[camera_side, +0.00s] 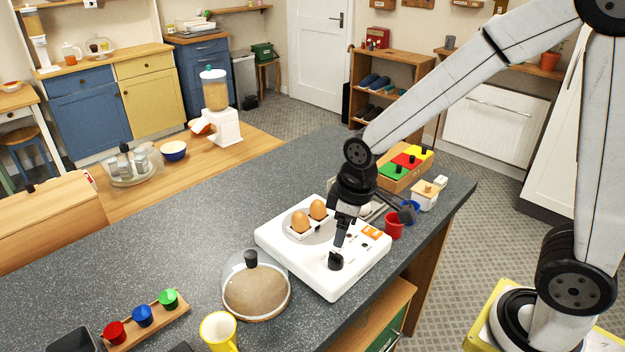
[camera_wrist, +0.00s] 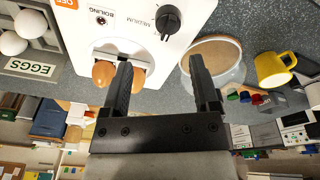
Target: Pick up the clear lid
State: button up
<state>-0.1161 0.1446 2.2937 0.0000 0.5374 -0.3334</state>
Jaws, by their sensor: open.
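The clear lid (camera_side: 240,274) is a see-through dome with a black knob on top. It sits over a round tan board on the dark counter, left of and in front of the white egg cooker (camera_side: 322,285). In the wrist view the lid (camera_wrist: 232,72) shows beyond the right finger, partly covered by it. My gripper (camera_side: 341,234) is above the cooker, to the right of the lid and apart from it. In the wrist view my gripper (camera_wrist: 160,60) is open, with nothing between its fingers.
Brown eggs (camera_side: 300,221) sit on the cooker, whose black dial (camera_side: 335,261) is near my gripper. A yellow mug (camera_side: 218,332) stands close to the lid. A rack of coloured cups (camera_side: 142,316) lies to its left. The counter behind the lid is clear.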

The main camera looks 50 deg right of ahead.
jog(key=w+a+r+n, duration=0.2)
jog(key=w+a+n, duration=0.4)
jog(key=a+n, duration=0.1)
jog(key=r+n+g, duration=0.2)
jog(key=n, duration=0.4)
send_over(250, 254)
jog(key=shift+a+f, duration=0.15)
jog(key=shift+f, duration=0.1)
jog(key=shift+d+f, duration=0.2)
jog(key=shift+f, duration=3.75)
grip_shut()
